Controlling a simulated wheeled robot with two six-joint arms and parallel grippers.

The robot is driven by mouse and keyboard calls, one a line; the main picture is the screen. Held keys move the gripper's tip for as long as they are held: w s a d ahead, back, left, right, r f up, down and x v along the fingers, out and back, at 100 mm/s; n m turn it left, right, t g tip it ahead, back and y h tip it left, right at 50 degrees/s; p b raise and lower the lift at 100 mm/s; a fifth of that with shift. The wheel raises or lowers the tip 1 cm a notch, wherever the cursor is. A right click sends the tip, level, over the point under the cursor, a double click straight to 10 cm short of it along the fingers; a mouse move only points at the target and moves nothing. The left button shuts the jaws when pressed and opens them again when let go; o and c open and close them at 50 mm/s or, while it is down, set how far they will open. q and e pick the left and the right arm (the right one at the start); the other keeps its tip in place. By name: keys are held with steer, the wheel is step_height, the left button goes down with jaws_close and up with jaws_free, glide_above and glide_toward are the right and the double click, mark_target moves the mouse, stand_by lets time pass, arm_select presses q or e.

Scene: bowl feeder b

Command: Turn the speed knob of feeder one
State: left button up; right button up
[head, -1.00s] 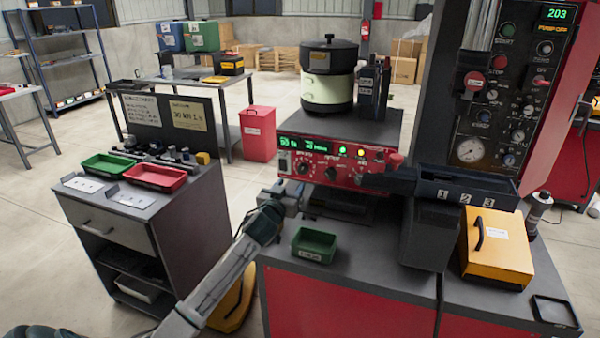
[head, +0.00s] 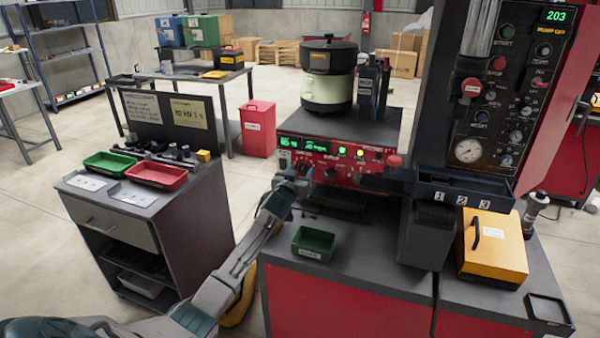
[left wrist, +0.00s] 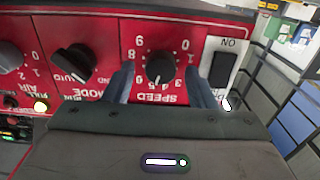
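The red control panel (head: 345,157) of the feeder carries a row of black knobs and lit green displays. My right gripper is not in view.
The mode knob (left wrist: 76,63) and a black ON switch (left wrist: 222,68) flank the speed knob. A green bin (head: 313,243) stands on the bench below the panel. A dark chute (head: 392,181) sticks out at right. The cream bowl feeder (head: 328,88) stands above.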

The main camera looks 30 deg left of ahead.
arm_select(q)
steer(key=c, duration=0.9)
steer(key=shift+c, duration=0.2)
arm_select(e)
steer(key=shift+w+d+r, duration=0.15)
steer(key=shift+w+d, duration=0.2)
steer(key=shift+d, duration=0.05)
arm_select(q)
steer(key=shift+m, duration=0.3)
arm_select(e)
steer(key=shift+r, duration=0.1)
arm_select(q)
steer(key=shift+p, duration=0.3)
steer(key=shift+m+p, duration=0.35)
steer(key=shift+m, duration=0.85)
steer(key=shift+m+p, duration=0.4)
steer(key=shift+m, duration=0.7)
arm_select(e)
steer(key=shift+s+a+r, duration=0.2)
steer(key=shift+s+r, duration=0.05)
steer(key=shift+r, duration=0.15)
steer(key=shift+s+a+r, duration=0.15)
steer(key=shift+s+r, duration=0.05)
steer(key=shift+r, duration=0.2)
arm_select(q)
steer(key=shift+m, duration=0.3)
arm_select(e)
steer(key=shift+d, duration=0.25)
